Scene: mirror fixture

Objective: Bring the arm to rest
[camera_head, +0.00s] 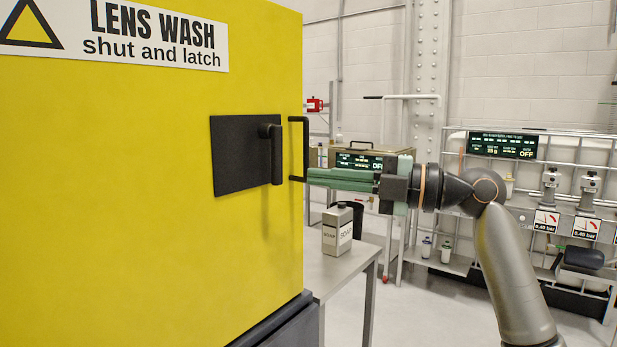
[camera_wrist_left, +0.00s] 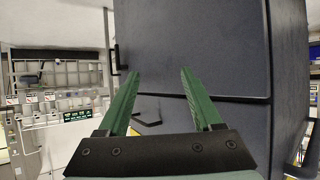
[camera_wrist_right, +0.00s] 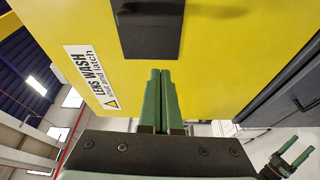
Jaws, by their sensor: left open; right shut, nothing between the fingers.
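My right gripper (camera_head: 312,178) comes in from the right beside the edge of the yellow LENS WASH cabinet (camera_head: 140,230). Its green fingers are shut and empty, with tips close to the lower end of a black bar handle (camera_head: 305,148); I cannot tell whether they touch. In the right wrist view the shut fingers (camera_wrist_right: 160,75) point at the yellow face below a black plate (camera_wrist_right: 150,35). My left gripper (camera_wrist_left: 158,72) is open and empty in front of dark cabinet panels (camera_wrist_left: 190,45). It also shows at the lower right of the right wrist view (camera_wrist_right: 292,147).
A latch lever (camera_head: 271,155) sits on the cabinet's black plate. A grey soap bottle (camera_head: 338,230) stands on a small metal table (camera_head: 345,268) below my right gripper. A rack with gauges and displays (camera_head: 530,190) stands behind my right arm. Floor shows between table and rack.

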